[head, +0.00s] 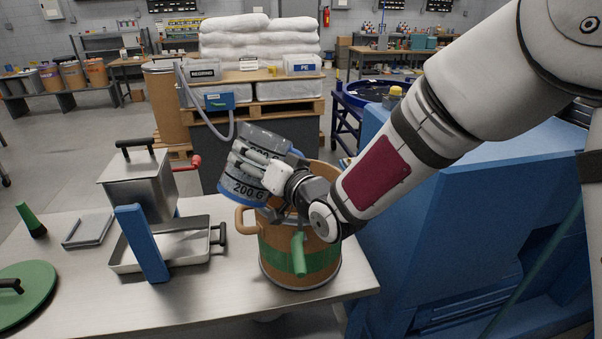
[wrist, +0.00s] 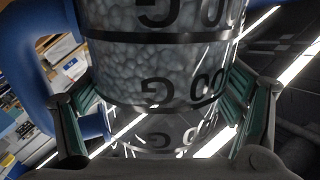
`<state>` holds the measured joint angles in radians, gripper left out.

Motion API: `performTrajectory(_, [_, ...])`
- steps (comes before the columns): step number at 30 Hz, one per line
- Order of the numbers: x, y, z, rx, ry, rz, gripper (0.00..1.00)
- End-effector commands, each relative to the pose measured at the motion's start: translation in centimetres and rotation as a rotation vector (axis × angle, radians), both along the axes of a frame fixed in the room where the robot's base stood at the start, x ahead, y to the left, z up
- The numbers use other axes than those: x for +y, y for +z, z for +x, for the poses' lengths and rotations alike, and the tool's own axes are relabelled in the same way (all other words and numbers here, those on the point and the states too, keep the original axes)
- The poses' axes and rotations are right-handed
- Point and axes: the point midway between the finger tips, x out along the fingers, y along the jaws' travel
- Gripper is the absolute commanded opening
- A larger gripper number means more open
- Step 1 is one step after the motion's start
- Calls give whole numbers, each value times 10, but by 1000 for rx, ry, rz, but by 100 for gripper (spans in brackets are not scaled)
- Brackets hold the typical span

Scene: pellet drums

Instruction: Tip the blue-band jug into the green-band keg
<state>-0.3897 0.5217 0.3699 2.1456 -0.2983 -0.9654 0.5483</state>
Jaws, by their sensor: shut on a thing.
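The blue-band jug (head: 243,182) is a clear vessel with black gram marks and a blue band near its base. It is held in the air, tilted with its top toward the right, over the back left of the keg. My gripper (head: 270,180) is shut on it. In the wrist view the jug (wrist: 155,75) shows between the fingers, with pale pellets inside and a clearer part at the lower end of the picture. The green-band keg (head: 275,245) is tan and stands upright on the steel table. My arm and the jug hide much of its mouth.
A large blue machine (head: 450,220) stands at the right.

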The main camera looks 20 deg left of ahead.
Motion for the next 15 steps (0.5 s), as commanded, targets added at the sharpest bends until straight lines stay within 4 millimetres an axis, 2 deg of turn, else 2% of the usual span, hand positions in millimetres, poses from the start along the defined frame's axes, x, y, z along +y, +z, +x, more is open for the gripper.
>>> performTrajectory(4, [-4, -1, 9, 60, -2, 35, 37])
performTrajectory(10, [-4, 10, 8, 147, -1, 84, 37])
performTrajectory(15, [-5, 10, 11, 224, -1, 120, 37])
